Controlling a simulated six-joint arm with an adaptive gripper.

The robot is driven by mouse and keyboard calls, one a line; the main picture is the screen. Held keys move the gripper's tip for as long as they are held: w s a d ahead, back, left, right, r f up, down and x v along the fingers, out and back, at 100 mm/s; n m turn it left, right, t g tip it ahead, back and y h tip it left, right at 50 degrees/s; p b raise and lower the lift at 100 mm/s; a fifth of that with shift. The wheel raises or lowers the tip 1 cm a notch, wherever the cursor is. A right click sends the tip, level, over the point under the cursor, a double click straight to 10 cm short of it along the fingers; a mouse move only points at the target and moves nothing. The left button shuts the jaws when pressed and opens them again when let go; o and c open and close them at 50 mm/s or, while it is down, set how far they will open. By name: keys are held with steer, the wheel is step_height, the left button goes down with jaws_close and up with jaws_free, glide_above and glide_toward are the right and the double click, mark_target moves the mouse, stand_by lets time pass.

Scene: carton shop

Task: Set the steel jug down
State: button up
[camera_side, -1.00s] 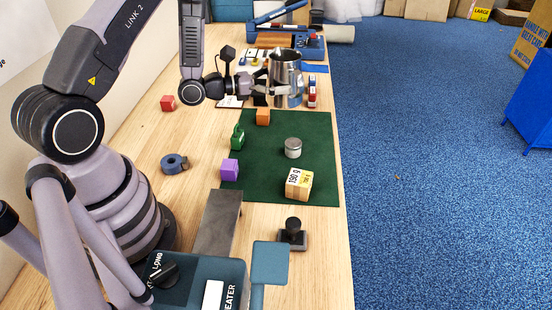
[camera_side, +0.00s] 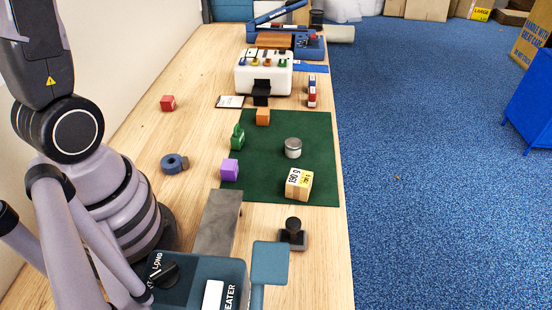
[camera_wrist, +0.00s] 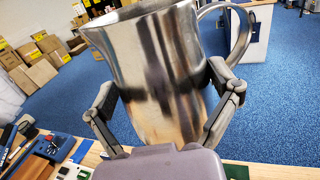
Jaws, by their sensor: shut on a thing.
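The steel jug (camera_wrist: 150,45) fills the middle of the wrist view, shiny, with its loop handle at the upper right. It leans somewhat in that picture. My gripper (camera_wrist: 162,85) is shut on the jug's body, one finger on each side. The jug is held in the air, with table and floor showing behind it. Its underside is hidden by the gripper's palm. In the side view neither the jug nor my gripper shows; both are out of the picture.
A green mat (camera_side: 310,130) on the wooden table holds a small round tin (camera_side: 293,148), a labelled carton (camera_side: 299,184) and cubes at its left edge. A white box (camera_side: 262,80) with coloured items stands behind. A stamp (camera_side: 293,236) stands in front. The mat's upper right is bare.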

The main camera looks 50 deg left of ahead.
step_height(320, 180, up, 3)
steer(key=shift+f, duration=0.1)
steer(key=shift+s+d+f, duration=0.15)
steer(key=shift+d+f, duration=0.05)
steer(key=shift+d, duration=0.05)
steer(key=s+d+f+m+g+h, duration=0.5)
steer(key=s+f+m+g+h, duration=0.4)
steer(key=s+f+m+g, duration=0.5)
steer(key=s+a+f+m+g+y, duration=0.3)
steer(key=s+a+m+g+y, duration=0.85)
steer(key=g, duration=0.75)
steer(key=w+a+r+m+t+y, duration=0.1)
steer(key=a+r+m+t+y, duration=0.15)
steer(key=a+m+y, duration=0.65)
steer(key=a+r+m+t+y, duration=0.25)
steer(key=a+m+y, duration=0.3)
steer(key=y, duration=0.55)
steer(key=w+a+r+m+t+y, duration=0.4)
steer(key=w+a+r+m+t, duration=0.3)
steer(key=w+r+m+t, duration=0.7)
steer(key=f+n, duration=0.1)
steer(key=f, duration=1.4)
steer(key=s+f+n+t, duration=0.1)
steer(key=f, duration=1.5)
steer(key=s+f+n, duration=0.1)
steer(key=f, duration=1.4)
steer(key=shift+f+n+t, duration=0.15)
steer(key=shift+n+t, duration=0.15)
